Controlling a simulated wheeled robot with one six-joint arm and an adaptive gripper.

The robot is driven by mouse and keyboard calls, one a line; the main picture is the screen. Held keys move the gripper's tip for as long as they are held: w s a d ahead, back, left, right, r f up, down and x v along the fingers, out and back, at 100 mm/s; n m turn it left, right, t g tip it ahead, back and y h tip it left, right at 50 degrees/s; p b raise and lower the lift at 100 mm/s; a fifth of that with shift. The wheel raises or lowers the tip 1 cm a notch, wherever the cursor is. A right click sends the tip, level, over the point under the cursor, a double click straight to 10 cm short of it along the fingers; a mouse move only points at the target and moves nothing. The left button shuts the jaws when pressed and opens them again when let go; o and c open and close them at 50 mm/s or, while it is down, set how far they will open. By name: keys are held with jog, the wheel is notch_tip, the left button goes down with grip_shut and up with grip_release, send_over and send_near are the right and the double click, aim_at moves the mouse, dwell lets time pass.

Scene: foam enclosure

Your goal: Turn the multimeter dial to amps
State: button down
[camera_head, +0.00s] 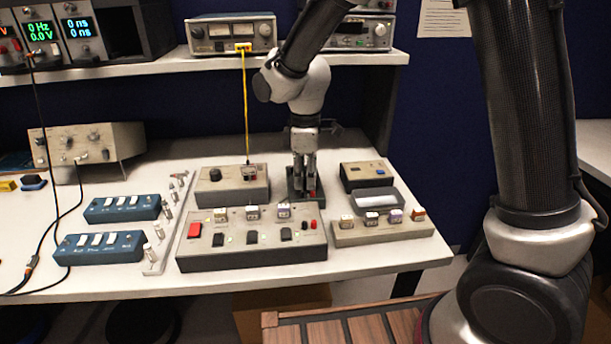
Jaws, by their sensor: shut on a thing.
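The multimeter looks to be the small dark device (293,192) in the middle of the bench, between two beige and dark boxes. A red spot shows near its front right. My gripper (305,176) points straight down over it, with its fingertips at the device's upper face. The fingers are shut on what looks to be its dial. The fingers hide the dial, so its setting cannot be read. No display reading is visible from here.
A grey box with a yellow cable (246,110) stands close left. A switch panel (255,238) lies in front. A shelf (170,66) with instruments runs behind.

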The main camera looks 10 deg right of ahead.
jog(key=m, duration=0.4)
jog(key=shift+m, duration=0.3)
jog(key=m, duration=0.3)
jog(key=shift+m, duration=0.4)
jog(key=m, duration=0.3)
jog(key=shift+m, duration=2)
jog(key=c, duration=1.2)
grip_release()
